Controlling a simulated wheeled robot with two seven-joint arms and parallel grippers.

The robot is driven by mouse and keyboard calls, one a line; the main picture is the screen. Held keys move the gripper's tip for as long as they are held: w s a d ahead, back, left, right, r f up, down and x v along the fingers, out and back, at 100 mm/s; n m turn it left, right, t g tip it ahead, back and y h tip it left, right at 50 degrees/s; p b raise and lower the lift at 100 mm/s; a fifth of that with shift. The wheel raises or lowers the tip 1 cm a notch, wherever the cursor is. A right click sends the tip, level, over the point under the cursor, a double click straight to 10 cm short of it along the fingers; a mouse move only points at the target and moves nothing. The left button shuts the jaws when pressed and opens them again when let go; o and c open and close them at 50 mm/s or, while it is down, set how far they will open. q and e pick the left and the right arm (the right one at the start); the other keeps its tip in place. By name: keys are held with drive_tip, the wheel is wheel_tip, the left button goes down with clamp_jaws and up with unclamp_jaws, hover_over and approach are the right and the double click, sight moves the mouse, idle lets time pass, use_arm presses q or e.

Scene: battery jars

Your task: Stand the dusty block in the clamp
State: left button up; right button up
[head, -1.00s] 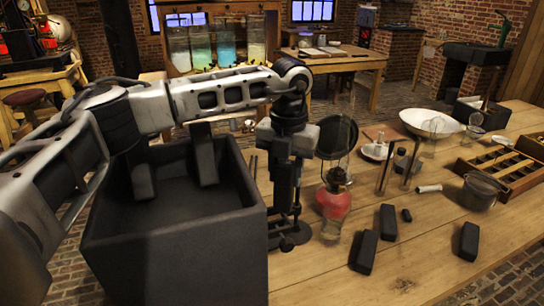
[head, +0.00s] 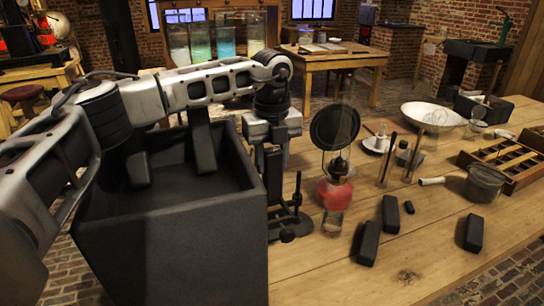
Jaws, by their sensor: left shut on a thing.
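My left gripper (head: 273,150) points down just behind the right wall of the big dark box. It is shut on a dark block (head: 273,180), whose lower part is hard to make out against the dark metal behind. A black stand with an upright rod (head: 297,190) and a flat base, which looks like the clamp, is on the bench beside the held block. I cannot tell whether block and clamp touch. Other dark blocks lie on the bench (head: 368,243), (head: 390,213), (head: 473,233). Dust on any block cannot be made out. My right gripper is out of view.
The large dark box (head: 170,250) stands open at the left, with two dark slabs (head: 201,147) in it. A red lamp (head: 335,190) stands right of the clamp. A white bowl (head: 432,115), a pot (head: 485,183) and a wooden tray (head: 515,170) sit farther right.

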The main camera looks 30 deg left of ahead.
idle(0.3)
use_arm(q)
drive_tip(key=shift+f, duration=0.25)
drive_tip(key=shift+f, duration=0.1)
idle(0.6)
drive_tip(key=shift+f, duration=0.5)
idle(0.3)
drive_tip(key=shift+f+b, duration=0.3)
drive_tip(key=shift+b, duration=0.1)
idle(0.6)
idle(0.5)
drive_tip(key=shift+f, duration=0.25)
